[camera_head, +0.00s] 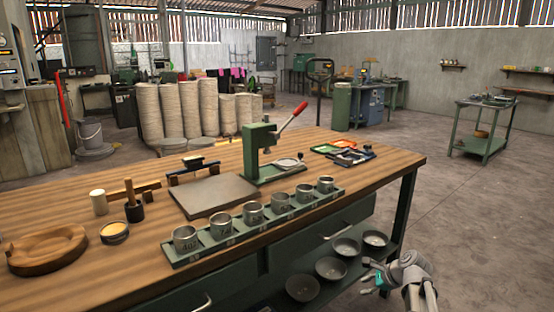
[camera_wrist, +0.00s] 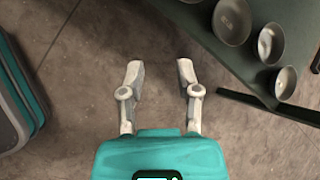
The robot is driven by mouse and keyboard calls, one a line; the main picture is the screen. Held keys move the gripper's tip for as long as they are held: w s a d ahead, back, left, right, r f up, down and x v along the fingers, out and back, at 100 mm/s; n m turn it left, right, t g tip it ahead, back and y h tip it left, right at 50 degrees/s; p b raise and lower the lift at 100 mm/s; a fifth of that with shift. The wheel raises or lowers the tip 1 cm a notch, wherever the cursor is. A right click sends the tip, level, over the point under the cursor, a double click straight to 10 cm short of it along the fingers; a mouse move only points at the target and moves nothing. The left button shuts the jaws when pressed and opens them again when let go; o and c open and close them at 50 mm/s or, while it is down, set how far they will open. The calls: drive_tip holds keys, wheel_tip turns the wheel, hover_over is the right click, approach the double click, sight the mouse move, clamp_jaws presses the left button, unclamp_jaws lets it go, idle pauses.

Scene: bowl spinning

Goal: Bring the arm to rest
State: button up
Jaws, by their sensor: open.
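My gripper (camera_head: 372,277) is at the lower right in the head view, in front of the workbench (camera_head: 375,173) and beside its lower shelf. In the wrist view my gripper (camera_wrist: 159,75) points down over the bare floor. Its two fingers are spread apart with nothing between them. The shelf with metal bowls lies to the upper right in the wrist view, apart from the fingers. My arm is folded at the right edge of the bench in the head view.
Several bowls (camera_head: 331,267) sit on the bench's lower shelf, close to my gripper. A green rack (camera_head: 166,250) of metal cups, a green press (camera_head: 256,152) and a wooden dish (camera_head: 48,249) are on the bench top. The floor (camera_head: 480,240) to the right is clear.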

drive_tip(key=s+a+r+n+g+h+p, duration=0.1)
drive_tip(key=s+a+r+n+h+p, duration=0.1)
drive_tip(key=r+n+p, duration=0.4)
drive_tip(key=s+a+r+n+g+h+p, duration=0.2)
drive_tip(key=s+a+r+n+p, duration=0.3)
drive_tip(key=r+p, duration=0.7)
drive_tip(key=s+a+r+n+g+h+p, duration=0.2)
drive_tip(key=s+a+r+n+p, duration=0.2)
drive_tip(key=s+r+n+p, duration=0.3)
drive_tip(key=shift+r+n+p, duration=0.95)
drive_tip(key=shift+n+p, duration=0.05)
drive_tip(key=shift+p, duration=1.45)
drive_tip(key=shift+s, duration=0.1)
